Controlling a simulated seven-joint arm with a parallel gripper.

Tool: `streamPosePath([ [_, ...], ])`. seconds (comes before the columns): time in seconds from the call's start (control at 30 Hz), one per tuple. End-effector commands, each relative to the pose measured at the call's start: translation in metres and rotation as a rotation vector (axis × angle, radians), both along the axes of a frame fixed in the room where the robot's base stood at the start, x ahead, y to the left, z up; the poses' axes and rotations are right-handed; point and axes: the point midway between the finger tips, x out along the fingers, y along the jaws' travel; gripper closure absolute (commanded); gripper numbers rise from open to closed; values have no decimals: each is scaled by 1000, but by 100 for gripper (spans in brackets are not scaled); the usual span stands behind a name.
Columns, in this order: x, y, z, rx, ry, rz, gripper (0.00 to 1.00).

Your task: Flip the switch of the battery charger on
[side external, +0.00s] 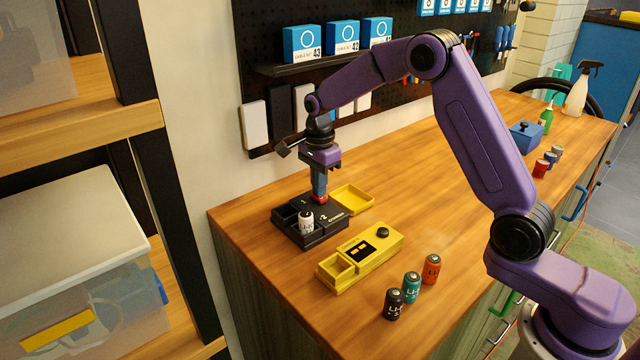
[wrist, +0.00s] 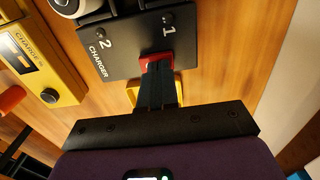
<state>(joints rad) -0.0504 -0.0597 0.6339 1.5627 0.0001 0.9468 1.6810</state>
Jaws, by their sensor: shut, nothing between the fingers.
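The black battery charger (side external: 335,228) stands near the left end of the wooden bench, marked 1, 2 and CHARGER. Its dark body (wrist: 125,50) fills the top of the wrist view. A white battery (side external: 306,222) stands in one of its bays. A red switch (wrist: 157,59) sits at the charger's edge, partly covered by my fingertips. My gripper (side external: 320,198) points down, shut and empty, with its tips at the red switch. In the wrist view the fingers (wrist: 158,72) are together over the switch. I cannot tell whether they touch it or which way it is tilted.
An open yellow tray (side external: 366,197) lies behind the charger. A yellow device (side external: 380,254) with a black knob stands in front. Black, teal and orange batteries (side external: 412,287) stand near the bench's front edge. The bench to the right is mostly clear.

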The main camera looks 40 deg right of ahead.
Motion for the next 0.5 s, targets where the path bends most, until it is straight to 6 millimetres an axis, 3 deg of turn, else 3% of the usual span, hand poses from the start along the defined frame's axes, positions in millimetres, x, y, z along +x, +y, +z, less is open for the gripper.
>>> streamPosePath([
  [0.23,1,0,18,0,-4,0,100],
  [0.5,1,0,73,1,-6,0,100],
])
